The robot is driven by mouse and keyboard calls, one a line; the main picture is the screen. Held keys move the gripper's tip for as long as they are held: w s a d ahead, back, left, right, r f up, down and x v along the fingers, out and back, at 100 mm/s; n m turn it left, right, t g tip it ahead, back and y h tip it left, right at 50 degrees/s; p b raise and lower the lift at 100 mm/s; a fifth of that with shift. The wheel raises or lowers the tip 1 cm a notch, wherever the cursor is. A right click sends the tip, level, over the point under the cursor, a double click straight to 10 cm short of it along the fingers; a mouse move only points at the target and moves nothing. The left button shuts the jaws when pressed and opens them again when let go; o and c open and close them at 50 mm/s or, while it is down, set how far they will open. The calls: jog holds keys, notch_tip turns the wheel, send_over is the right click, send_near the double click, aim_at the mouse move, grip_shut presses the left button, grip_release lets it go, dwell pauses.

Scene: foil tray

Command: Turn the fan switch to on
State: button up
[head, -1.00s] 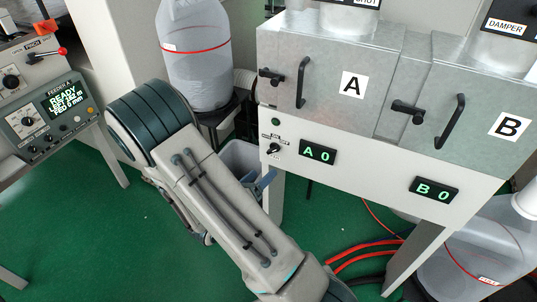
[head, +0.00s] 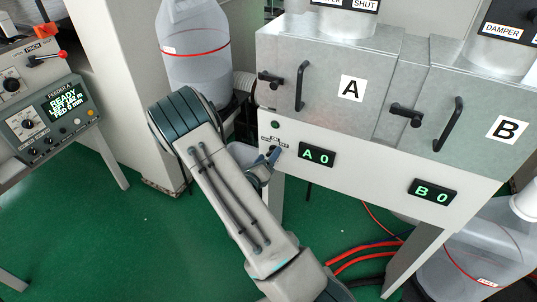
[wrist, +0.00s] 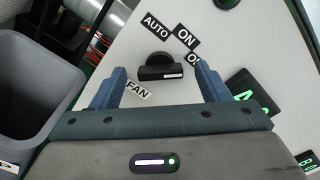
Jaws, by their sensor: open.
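The fan switch (wrist: 160,66) is a black rotary knob with a white mark at the right of its grip bar, on the pale panel between the words AUTO, ON and a partly hidden label, with FAN below. My gripper (wrist: 161,69) is open, with its blue fingers on either side of the knob in the wrist view; I cannot tell how near they are in depth. In the head view my gripper (head: 270,158) is at the panel's lower left and largely covers the knob.
A green lamp (head: 275,125) sits above the switch. Display A 0 (head: 317,154) is to its right. Metal boxes with black handles (head: 300,86) stand above. A grey bin (wrist: 38,95) is close on the left in the wrist view.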

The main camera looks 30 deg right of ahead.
jog(key=shift+w+d, duration=0.45)
jog(key=shift+d, duration=0.15)
jog(key=c, duration=1)
jog(key=shift+m, duration=0.3)
jog(key=shift+s+d+m+b, duration=0.1)
jog(key=shift+m+b, duration=1.35)
jog(key=shift+m, duration=0.6)
jog(key=shift+s+m+b, duration=0.1)
jog(key=shift+m+b, duration=1.3)
jog(key=shift+m, duration=0.65)
jog(key=shift+r, duration=0.1)
